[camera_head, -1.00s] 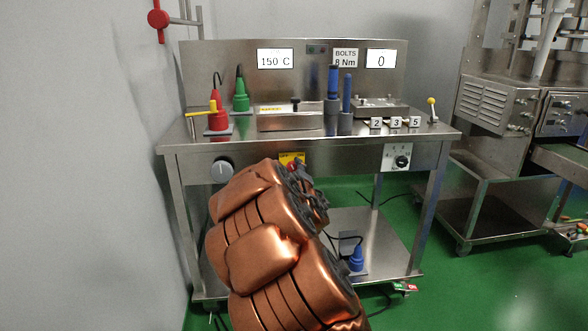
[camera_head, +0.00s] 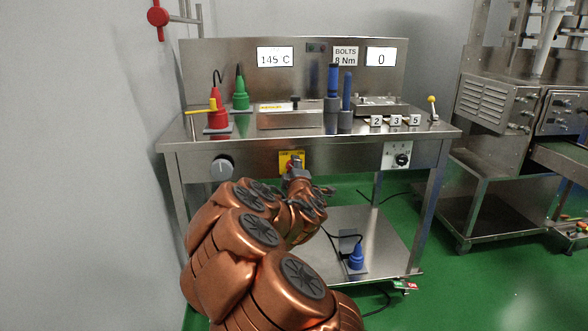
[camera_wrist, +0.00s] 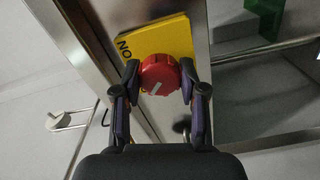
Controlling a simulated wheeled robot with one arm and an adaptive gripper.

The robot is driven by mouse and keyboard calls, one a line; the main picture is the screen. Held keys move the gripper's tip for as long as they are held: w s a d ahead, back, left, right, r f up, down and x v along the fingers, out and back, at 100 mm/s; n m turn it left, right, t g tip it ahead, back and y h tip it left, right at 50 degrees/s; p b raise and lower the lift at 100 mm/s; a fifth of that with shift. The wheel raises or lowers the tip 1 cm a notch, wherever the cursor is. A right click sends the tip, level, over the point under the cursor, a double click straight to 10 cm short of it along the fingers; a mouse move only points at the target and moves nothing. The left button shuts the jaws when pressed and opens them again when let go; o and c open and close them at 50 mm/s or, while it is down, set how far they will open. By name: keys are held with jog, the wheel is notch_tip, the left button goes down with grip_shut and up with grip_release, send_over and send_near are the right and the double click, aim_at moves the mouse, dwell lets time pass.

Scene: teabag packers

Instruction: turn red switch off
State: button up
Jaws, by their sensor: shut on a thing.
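The red switch (camera_wrist: 160,74) is a round red knob with a white mark, mounted on a yellow plate (camera_wrist: 178,36) with the letters "ON" showing. In the wrist view its white mark lies at a slant. My gripper (camera_wrist: 160,80) is shut on the red switch, one finger on each side of the knob. In the head view the yellow plate (camera_head: 285,157) is on the front of the steel table, and my gripper (camera_head: 296,171) is in front of it, covering most of the switch.
The steel table (camera_head: 340,153) carries a red plug (camera_head: 218,119), green plug (camera_head: 240,101) and blue tools (camera_head: 333,90). A grey knob (camera_head: 222,168) is left of the switch, a black dial (camera_head: 401,160) right. The left display (camera_head: 275,58) reads 145 C.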

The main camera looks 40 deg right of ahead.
jog(key=o, duration=1.1)
jog(key=shift+o, duration=0.2)
jog(key=shift+m, duration=0.3)
